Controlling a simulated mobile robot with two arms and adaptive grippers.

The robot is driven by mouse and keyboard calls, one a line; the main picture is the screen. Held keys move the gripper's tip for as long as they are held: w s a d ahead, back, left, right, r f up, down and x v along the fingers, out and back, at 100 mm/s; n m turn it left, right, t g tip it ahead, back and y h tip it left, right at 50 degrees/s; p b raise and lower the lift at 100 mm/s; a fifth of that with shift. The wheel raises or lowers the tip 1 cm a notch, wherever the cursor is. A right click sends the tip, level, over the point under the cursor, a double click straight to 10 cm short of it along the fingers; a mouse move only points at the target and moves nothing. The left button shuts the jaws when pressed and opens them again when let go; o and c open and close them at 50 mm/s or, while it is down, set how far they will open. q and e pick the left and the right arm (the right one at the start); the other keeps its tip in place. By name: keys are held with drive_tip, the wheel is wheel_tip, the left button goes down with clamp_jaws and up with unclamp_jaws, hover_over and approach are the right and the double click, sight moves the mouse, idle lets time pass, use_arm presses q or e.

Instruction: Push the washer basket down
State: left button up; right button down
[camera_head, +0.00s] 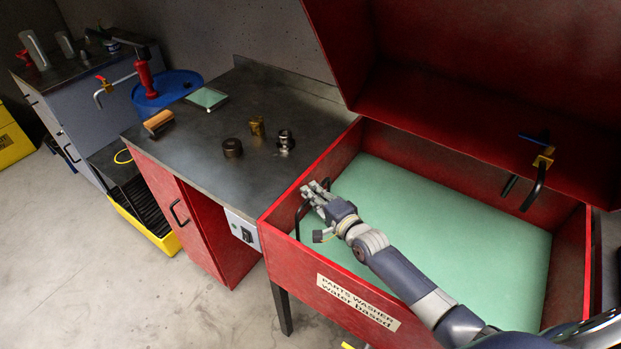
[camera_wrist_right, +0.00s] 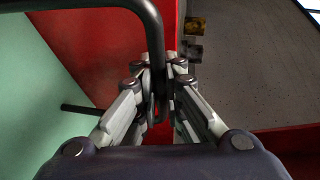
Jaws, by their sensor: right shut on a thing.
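The red parts washer (camera_head: 283,232) stands at the right with its lid raised, and green liquid (camera_head: 450,225) fills its tub. A black bent handle (camera_head: 298,221), which looks like the washer basket's, rises at the tub's left wall. My right gripper (camera_head: 312,192) reaches across the liquid to it. In the right wrist view the black handle (camera_wrist_right: 151,25) runs down between the fingers, and my right gripper (camera_wrist_right: 161,105) is shut on it. The basket's body cannot be made out, and the green surface hides what lies below. My left gripper is not in view.
The raised red lid (camera_head: 470,70) stands behind the tub. A black spout with a brass valve (camera_head: 543,160) hangs at the right. The steel bench (camera_head: 215,130) on the left holds several metal parts (camera_head: 232,148) and a brush (camera_head: 158,121). The tub's right side is clear.

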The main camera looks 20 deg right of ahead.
drive_tip(key=shift+s+f, duration=0.15)
drive_tip(key=shift+f, duration=0.35)
drive_tip(key=c, duration=1.7)
unclamp_jaws()
drive_tip(key=shift+f, duration=0.1)
drive_tip(key=shift+r, duration=0.25)
drive_tip(key=shift+s, duration=0.15)
drive_tip(key=v, duration=1.1)
drive_tip(key=shift+s+d, duration=0.2)
drive_tip(key=shift+s, duration=0.15)
drive_tip(key=shift+r, duration=0.1)
